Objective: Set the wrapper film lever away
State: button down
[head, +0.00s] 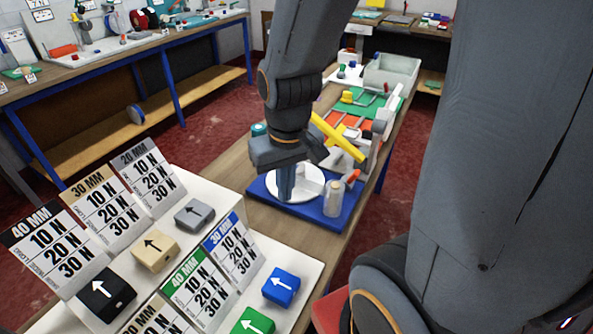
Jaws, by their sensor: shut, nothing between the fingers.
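A long yellow bar (338,137), which looks like the wrapper film lever, slants down to the right behind my gripper. Its left end is hidden by my arm. It is part of or close to a wrapper with a blue base (265,192) and a round white plate (309,184). I cannot tell whether the fingertips touch the plate.
In front stand printed cards (99,207) and black, tan, grey, green and blue blocks (281,287) with arrows. Behind the wrapper lie a red-orange board (350,128), a green board (362,104) and a grey bin (392,72). Another workbench (150,45) stands at left.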

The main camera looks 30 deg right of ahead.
aim_at(355, 173)
jog(key=u, duration=0.55)
jog(key=k, duration=1.3)
jog(key=z, duration=0.25)
jog(key=i, duration=0.8)
jog(key=z, duration=0.4)
